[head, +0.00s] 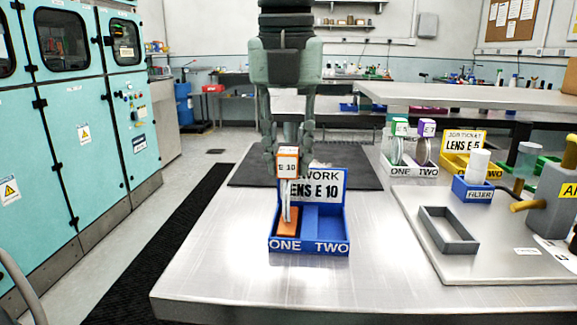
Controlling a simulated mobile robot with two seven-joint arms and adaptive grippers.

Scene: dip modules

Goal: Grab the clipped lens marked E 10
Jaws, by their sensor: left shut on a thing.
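The clipped lens marked E 10 (287,168) has an orange-edged tag and a thin disc hanging below it. My left gripper (288,150) comes down from above and is shut on the tag. The lens is over the left compartment, ONE, of a blue box (327,247). An orange piece (287,222) shows in that compartment beneath the disc; I cannot tell if the disc touches it. Compartment TWO looks empty. A sign (327,187) on the box's back reads LENS E 10, its first line partly hidden by my gripper. My right gripper is out of view.
A white two-slot box (412,169) holds a green-tagged lens (398,146) and a purple-tagged lens (425,146). A yellow LENS E 5 ticket (465,142), a blue FILTER box (474,190) and a grey frame (448,230) are at right. The front left table is clear.

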